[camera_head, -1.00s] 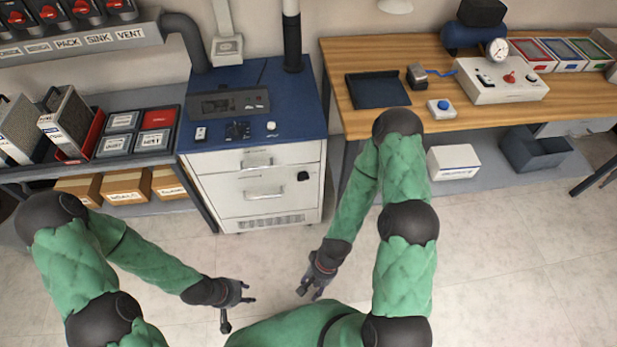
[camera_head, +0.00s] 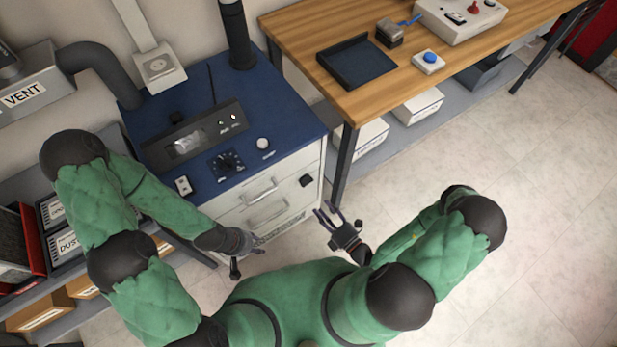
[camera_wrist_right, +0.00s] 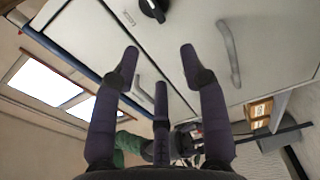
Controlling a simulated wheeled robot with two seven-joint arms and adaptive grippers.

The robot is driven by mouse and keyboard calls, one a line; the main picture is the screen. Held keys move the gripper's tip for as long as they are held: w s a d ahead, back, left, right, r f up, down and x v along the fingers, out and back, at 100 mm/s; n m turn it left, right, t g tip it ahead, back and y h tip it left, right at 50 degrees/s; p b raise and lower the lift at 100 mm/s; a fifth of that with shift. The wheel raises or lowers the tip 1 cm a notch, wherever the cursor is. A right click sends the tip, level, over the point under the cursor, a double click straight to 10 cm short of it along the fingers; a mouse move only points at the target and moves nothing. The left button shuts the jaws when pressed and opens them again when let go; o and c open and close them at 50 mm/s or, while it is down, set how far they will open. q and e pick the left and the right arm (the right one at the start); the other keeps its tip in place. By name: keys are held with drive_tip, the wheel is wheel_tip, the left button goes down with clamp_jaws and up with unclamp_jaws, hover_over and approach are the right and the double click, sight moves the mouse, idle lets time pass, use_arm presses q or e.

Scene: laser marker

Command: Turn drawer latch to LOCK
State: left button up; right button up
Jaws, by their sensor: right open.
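The drawer latch (camera_head: 306,180) is a small black knob on the upper right of the white drawer front (camera_head: 285,195), below the blue cabinet top. In the right wrist view, the black latch (camera_wrist_right: 153,9) is at the top edge, partly cut off, with a small label beside it. My right gripper (camera_head: 327,210) is open and empty, in front of the cabinet and apart from the latch. Its spread fingers (camera_wrist_right: 158,68) point toward the drawer fronts. My left gripper (camera_head: 247,256) has its fingers apart, empty, in front of the cabinet's lower left.
Drawer handles (camera_head: 266,212) stick out left of the latch. The blue cabinet top (camera_head: 290,120) carries a control panel and a dial (camera_head: 227,164). A wooden table (camera_head: 440,65) stands to the right, its leg (camera_head: 343,165) close to the cabinet. Open floor lies right.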

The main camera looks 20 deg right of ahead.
sight(308, 184)
drive_tip(key=w+a+m+h+b, duration=0.1)
drive_tip(key=w+a+b, duration=0.1)
drive_tip(key=w, duration=0.8)
drive_tip(key=shift+w+f+t+h, duration=0.15)
drive_tip(key=shift+w+t+h, duration=0.15)
drive_tip(key=shift+h, duration=0.1)
clamp_jaws()
